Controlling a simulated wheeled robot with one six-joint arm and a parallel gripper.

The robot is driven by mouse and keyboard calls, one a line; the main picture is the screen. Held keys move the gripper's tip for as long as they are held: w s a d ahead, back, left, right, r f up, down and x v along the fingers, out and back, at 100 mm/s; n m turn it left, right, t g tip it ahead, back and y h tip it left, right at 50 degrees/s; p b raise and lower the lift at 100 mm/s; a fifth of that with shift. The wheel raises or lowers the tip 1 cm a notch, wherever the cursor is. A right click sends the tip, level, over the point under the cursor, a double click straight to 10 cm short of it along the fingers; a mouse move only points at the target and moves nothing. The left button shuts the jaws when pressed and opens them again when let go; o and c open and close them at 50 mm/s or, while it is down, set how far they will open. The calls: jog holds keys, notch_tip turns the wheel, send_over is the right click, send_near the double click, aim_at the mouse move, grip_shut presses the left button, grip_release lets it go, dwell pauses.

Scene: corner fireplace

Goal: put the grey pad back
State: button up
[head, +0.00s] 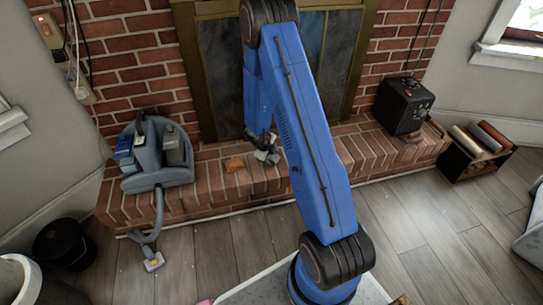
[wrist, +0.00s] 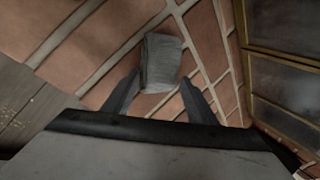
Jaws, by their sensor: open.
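The grey pad (wrist: 162,58) lies on the brick hearth in the wrist view, a small worn block set slightly askew. My gripper (wrist: 160,85) is open, with one finger at each side of the pad's near end. Most of the pad extends past the fingertips. I cannot tell whether the fingers touch it. In the head view my gripper (head: 266,150) is low over the hearth, in front of the fireplace. The pad is hard to tell apart from the gripper there.
A blue-grey caddy (head: 160,178) with several items stands further left. A black box (head: 403,105) stands at the right. A crate with rolls (head: 463,162) is on the floor beyond.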

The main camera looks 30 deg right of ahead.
jog(key=shift+s+a+f, duration=0.15)
jog(key=shift+f, duration=0.05)
jog(key=shift+r, duration=0.2)
jog(key=s+a+r+n+t+y, duration=0.15)
jog(key=a+r+n, duration=0.35)
jog(key=r, duration=0.7)
jog(key=a+r+n+t+y, duration=0.25)
jog(key=a+r, duration=0.45)
jog(key=r, duration=0.4)
jog(key=s+a+r+n+t+y, duration=0.15)
jog(key=a+r+n, duration=0.4)
jog(key=r, duration=0.65)
jog(key=s+a+r+n+g+y, duration=0.1)
jog(key=s+a+r+n, duration=0.2)
jog(key=s+r+n, duration=0.45)
jog(key=s+a+r+n+g+y, duration=0.1)
jog(key=s+a+r+n, duration=0.25)
jog(key=s, duration=0.75)
jog(key=s+d+r+n+g+h, duration=0.1)
jog(key=s+d+n, duration=0.5)
jog(key=s, duration=1)
jog(key=shift+s+h, duration=0.15)
jog(key=shift+h, duration=0.7)
